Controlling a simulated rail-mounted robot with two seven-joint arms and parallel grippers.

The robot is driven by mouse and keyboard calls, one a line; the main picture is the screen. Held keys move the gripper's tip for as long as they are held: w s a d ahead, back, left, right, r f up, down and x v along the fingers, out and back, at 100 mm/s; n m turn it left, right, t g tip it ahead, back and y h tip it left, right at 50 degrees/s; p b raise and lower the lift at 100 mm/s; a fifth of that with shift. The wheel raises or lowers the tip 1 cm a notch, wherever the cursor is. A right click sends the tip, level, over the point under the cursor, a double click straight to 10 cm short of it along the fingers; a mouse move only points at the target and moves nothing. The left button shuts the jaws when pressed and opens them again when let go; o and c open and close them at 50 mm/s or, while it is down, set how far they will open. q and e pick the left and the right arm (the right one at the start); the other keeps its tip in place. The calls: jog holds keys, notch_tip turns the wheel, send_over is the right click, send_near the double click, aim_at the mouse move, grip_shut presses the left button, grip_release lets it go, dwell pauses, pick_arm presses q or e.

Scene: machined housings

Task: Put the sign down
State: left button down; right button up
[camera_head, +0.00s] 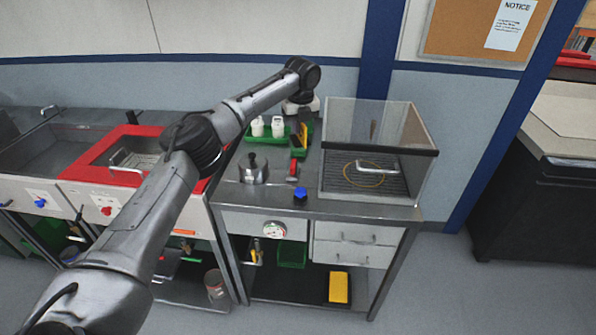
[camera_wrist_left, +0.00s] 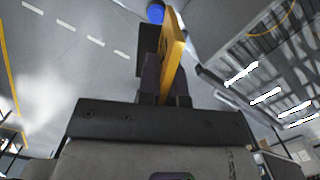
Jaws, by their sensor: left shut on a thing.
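The sign is a thin yellow plate (camera_wrist_left: 174,52), seen nearly edge-on in the wrist view. My left gripper (camera_wrist_left: 164,85) is shut on it, with dark fingers on both sides. In the head view my left arm reaches over the steel bench (camera_head: 330,209), and the gripper (camera_head: 298,146) points down near the green tray. The sign shows there only as a small yellow patch (camera_head: 303,130). I cannot tell whether its lower edge touches anything. My right gripper is not in view.
A clear-walled box (camera_head: 375,130) stands right of the gripper. The green tray (camera_head: 244,137) holds white bottles (camera_head: 257,127). A metal pot (camera_head: 253,170), a red-handled item (camera_head: 293,170) and a blue-topped item (camera_head: 300,193) stand near the front. Red-rimmed sink (camera_head: 110,142) lies left.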

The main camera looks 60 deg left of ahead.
pick_arm(q)
jog(key=s+a+f+m+b, duration=0.2)
jog(key=a+f+m+b, duration=0.3)
jog(key=f, duration=0.9)
send_near(283, 190)
jog(key=shift+a+t, duration=0.25)
jog(key=shift+t, duration=0.05)
jog(key=shift+f+b, duration=0.75)
jog(key=shift+f, duration=1.55)
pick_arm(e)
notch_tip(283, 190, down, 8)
pick_arm(q)
jog(key=shift+f, duration=0.1)
jog(key=shift+f, duration=0.15)
jog(key=c, duration=1.3)
grip_release()
